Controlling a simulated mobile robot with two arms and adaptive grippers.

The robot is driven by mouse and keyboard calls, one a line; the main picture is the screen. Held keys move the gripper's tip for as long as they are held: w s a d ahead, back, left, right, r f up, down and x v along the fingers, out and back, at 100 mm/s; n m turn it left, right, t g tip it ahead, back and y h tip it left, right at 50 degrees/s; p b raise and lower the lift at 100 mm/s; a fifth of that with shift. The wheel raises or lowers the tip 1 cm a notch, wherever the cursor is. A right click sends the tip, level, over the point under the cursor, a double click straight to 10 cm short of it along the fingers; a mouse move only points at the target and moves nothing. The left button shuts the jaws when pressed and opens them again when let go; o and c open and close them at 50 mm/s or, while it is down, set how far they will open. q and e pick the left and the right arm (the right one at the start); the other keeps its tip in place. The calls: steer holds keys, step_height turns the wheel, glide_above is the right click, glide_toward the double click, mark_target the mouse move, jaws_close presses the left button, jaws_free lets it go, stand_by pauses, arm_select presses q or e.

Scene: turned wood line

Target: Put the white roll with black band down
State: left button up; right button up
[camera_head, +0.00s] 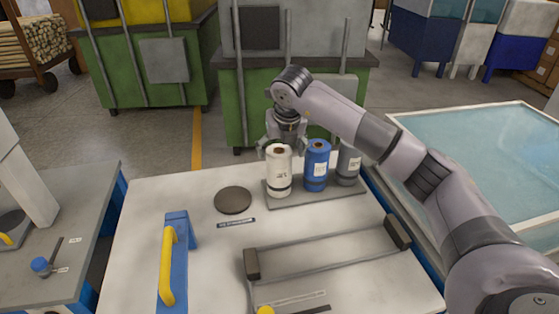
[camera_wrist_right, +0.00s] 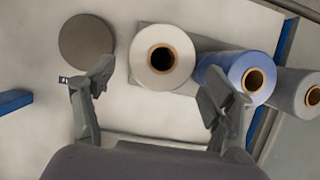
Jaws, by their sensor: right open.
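The white roll with black band (camera_head: 279,172) stands upright on the left end of a grey tray (camera_head: 318,198) on the white table, beside a blue roll (camera_head: 317,166) and a grey roll (camera_head: 347,165). In the right wrist view the white roll (camera_wrist_right: 162,57) is seen from its top end, with its brown core showing. My left gripper is not in view.
A dark round disc (camera_head: 233,200) lies left of the tray, with a label strip below it. A blue block with a yellow handle (camera_head: 168,265) and a low grey frame (camera_head: 325,248) occupy the front. Bare tabletop lies at the left. Green bins (camera_head: 150,62) stand behind.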

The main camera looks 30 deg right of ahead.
steer(key=v, duration=0.6)
steer(key=shift+b, duration=0.3)
